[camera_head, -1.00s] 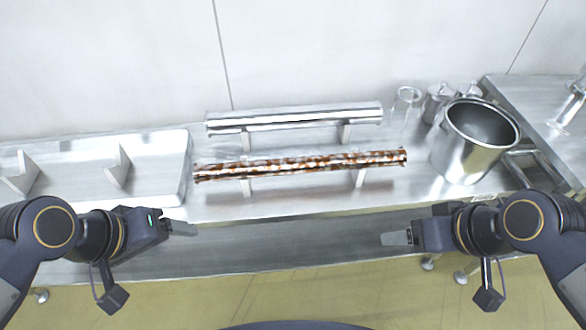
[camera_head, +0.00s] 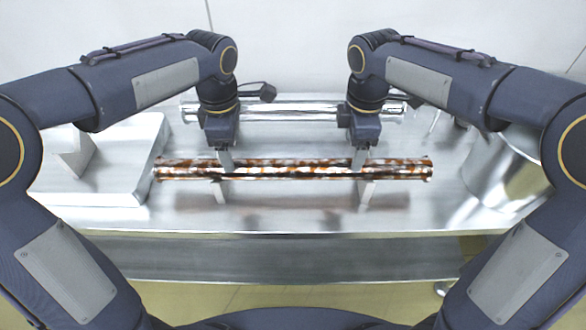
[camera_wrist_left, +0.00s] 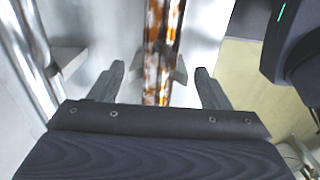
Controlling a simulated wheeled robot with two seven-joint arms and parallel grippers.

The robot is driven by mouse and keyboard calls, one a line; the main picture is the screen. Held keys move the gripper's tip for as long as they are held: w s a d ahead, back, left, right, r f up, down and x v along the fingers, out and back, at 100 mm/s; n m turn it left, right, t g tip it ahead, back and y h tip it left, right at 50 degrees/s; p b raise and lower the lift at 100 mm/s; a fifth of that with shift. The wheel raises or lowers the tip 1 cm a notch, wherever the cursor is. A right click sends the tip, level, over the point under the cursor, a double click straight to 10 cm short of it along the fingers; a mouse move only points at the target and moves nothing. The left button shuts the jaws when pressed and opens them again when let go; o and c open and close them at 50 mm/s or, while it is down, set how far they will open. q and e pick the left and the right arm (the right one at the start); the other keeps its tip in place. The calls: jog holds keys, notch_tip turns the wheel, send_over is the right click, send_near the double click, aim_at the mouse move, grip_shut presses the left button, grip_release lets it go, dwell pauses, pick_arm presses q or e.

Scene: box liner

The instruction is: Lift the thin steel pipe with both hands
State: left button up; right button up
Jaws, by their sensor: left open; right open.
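A thin pipe with a mottled brown and silver surface (camera_head: 292,170) lies level across two supports on the steel counter. It also shows in the left wrist view (camera_wrist_left: 160,38). My left gripper (camera_head: 226,160) points down over the pipe's left part, fingers open. In the left wrist view, the left gripper's fingers (camera_wrist_left: 160,72) stand apart on either side of the pipe, not closed on it. My right gripper (camera_head: 361,160) points down over the pipe's right part, also open; its fingertips are partly hidden by the pipe.
A thicker, plain shiny pipe (camera_head: 288,112) lies behind, parallel, partly hidden by my wrists. A white tray (camera_head: 98,190) with a support (camera_head: 72,155) stands at left. A steel pot (camera_head: 503,180) stands at right, partly hidden by my right arm. The counter's front strip is clear.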

aim_at(236, 168)
pick_arm(q)
jog(key=shift+f, duration=3.9)
pick_arm(e)
jog(key=shift+f, duration=3.95)
pick_arm(q)
grip_shut()
pick_arm(e)
grip_shut()
pick_arm(q)
jog(key=shift+r, duration=0.1)
pick_arm(e)
jog(key=shift+r, duration=0.1)
